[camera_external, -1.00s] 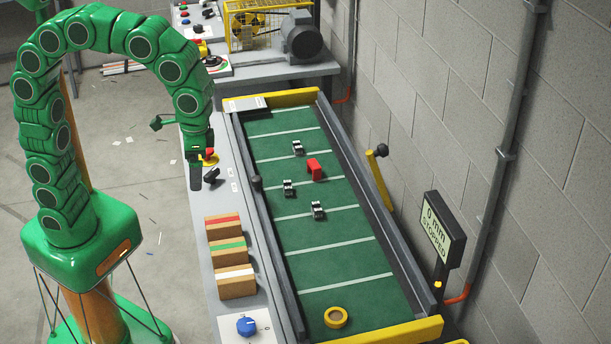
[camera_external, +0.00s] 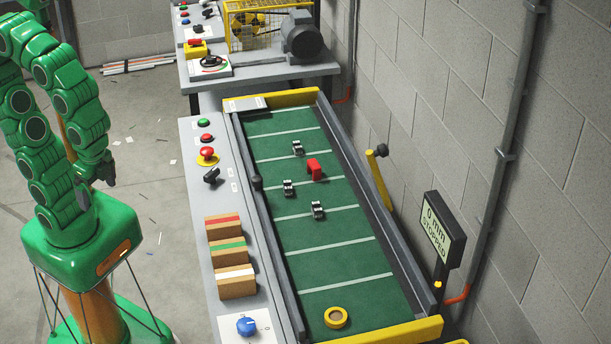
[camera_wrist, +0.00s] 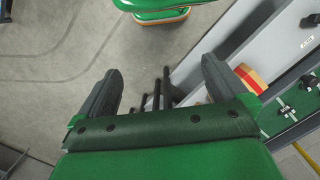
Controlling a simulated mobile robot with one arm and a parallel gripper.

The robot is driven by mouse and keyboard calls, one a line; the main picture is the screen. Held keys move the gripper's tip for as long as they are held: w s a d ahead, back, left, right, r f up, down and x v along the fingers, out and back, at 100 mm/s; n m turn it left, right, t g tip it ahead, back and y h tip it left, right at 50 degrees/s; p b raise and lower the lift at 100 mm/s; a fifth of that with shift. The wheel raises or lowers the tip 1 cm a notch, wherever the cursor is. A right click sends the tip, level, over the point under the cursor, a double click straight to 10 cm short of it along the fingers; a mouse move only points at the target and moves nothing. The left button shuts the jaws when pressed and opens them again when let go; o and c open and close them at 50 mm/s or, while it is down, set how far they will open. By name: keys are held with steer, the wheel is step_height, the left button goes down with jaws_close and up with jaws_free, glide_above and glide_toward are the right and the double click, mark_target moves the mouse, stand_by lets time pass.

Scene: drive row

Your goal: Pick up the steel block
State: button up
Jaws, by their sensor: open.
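Three small dark blocks with silvery faces lie on the green belt (camera_external: 330,246): an upper one (camera_external: 298,148), a left one (camera_external: 288,187) and a lower one (camera_external: 317,209). A red block (camera_external: 314,168) lies among them. I cannot tell which is the steel block. My gripper (camera_wrist: 158,75) is open and empty in the wrist view, its two dark fingers apart over the floor and the console's edge. In the external view my gripper (camera_external: 106,174) hangs left of the console, well away from the belt. Some dark pieces show at the wrist view's right edge (camera_wrist: 285,110).
The grey console (camera_external: 197,184) beside the belt carries buttons, a yellow-based red stop button (camera_external: 207,155), a black lever (camera_external: 211,175), a blue knob (camera_external: 246,326) and three striped cartons (camera_external: 228,254). A yellow ring (camera_external: 336,317) lies on the belt. A sign (camera_external: 437,226) reads "0 mm STOPPED".

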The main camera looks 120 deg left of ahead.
steer(key=shift+s+d+f+m, duration=0.15)
steer(key=shift+s+f, duration=0.1)
steer(key=shift+s, duration=0.25)
steer(key=shift+s+d+f+m, duration=0.1)
steer(key=shift+s+f+m, duration=0.1)
steer(key=shift+s, duration=0.3)
steer(key=c, duration=0.4)
steer(key=shift+c, duration=0.2)
